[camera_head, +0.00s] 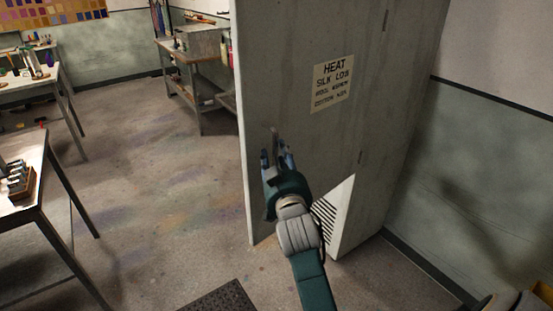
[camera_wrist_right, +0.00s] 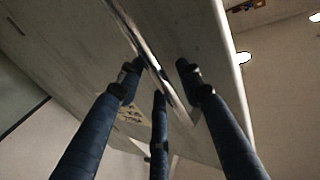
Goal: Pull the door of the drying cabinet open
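My right gripper (camera_head: 276,155) is at the door's face near that free edge. In the right wrist view, the right gripper (camera_wrist_right: 158,75) has its fingers apart, with the thin metal handle (camera_wrist_right: 148,52) between them. A gap shows beside the right finger, and firm contact cannot be made out. My left gripper is out of view.
A slatted white panel (camera_head: 326,214) shows below the door. Work tables stand at the left (camera_head: 22,195) and at the back (camera_head: 195,65). A dark mat (camera_head: 222,298) lies at the bottom. The floor left of the door is clear. A wall (camera_head: 480,170) is close at right.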

